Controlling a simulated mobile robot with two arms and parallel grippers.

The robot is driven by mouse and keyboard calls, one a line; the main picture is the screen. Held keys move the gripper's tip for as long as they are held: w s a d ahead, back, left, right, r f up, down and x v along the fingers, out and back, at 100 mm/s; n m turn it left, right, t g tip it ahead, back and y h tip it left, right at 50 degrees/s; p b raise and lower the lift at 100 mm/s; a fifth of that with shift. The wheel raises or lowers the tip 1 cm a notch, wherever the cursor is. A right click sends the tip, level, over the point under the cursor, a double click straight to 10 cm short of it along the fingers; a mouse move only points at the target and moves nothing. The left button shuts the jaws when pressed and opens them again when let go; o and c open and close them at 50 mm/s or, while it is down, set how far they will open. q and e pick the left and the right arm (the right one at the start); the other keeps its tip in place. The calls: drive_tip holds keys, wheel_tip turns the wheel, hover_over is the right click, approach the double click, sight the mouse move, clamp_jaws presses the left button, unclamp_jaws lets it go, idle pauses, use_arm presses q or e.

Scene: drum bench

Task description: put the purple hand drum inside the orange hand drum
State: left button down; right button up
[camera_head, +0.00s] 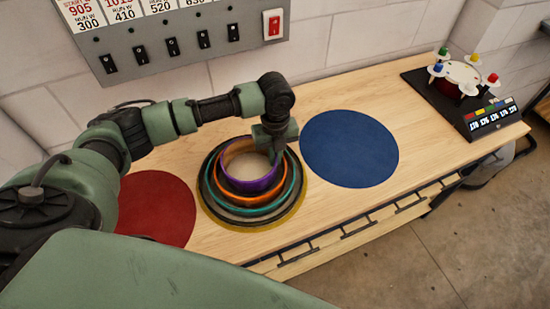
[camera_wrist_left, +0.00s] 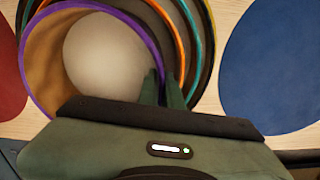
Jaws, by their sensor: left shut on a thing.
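The purple hand drum (camera_head: 247,186) has a pale head and a purple rim. My left gripper (camera_head: 274,156) is shut on the right side of its wall. In the left wrist view the fingers (camera_wrist_left: 162,82) straddle the purple rim, and the purple drum (camera_wrist_left: 26,68) looks closest to the camera. The orange hand drum (camera_head: 258,198) shows as a curved band around the purple one, mostly hidden by it. The purple drum overlaps the orange opening; its bottom is hidden, so I cannot tell how deep it sits. My right gripper is out of view.
A teal-rimmed drum (camera_head: 243,212) and larger dark rings surround the orange drum on a yellow mat (camera_head: 297,206). A red mat (camera_head: 160,208) and a blue mat (camera_head: 349,148) lie bare on either side. A coloured device (camera_head: 463,80) stands far right.

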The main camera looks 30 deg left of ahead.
use_arm(q)
drive_tip(key=shift+f, duration=0.85)
drive_tip(key=shift+f, duration=0.15)
drive_tip(key=shift+f, duration=0.1)
drive_tip(key=c, duration=1.9)
unclamp_jaws()
drive_tip(key=shift+f, duration=0.1)
